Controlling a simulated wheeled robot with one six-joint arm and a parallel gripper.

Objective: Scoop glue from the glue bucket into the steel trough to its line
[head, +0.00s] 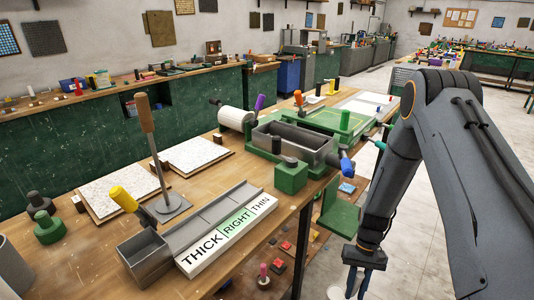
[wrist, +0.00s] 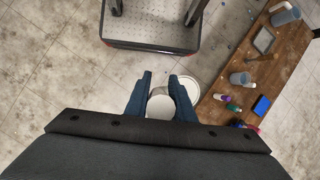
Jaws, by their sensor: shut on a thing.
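The steel trough (head: 322,156) sits in a green-framed machine on the workbench. It is a long, open grey box; its line cannot be made out. My gripper (head: 358,282) hangs low beside the bench, right of the trough and below its level. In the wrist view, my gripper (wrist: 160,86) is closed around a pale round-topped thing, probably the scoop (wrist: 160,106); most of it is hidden. A white round rim (wrist: 191,86), perhaps the glue bucket, shows low behind the right finger. I cannot tell whether the scoop is inside it.
A grey open bin (head: 148,262) and a THICK/RIGHT/THIN board (head: 228,235) lie at the bench's near end. White speckled sheets (head: 125,193) lie behind. A wheeled base is at the wrist view's top. A wooden surface (wrist: 225,118) with bottles is at its right.

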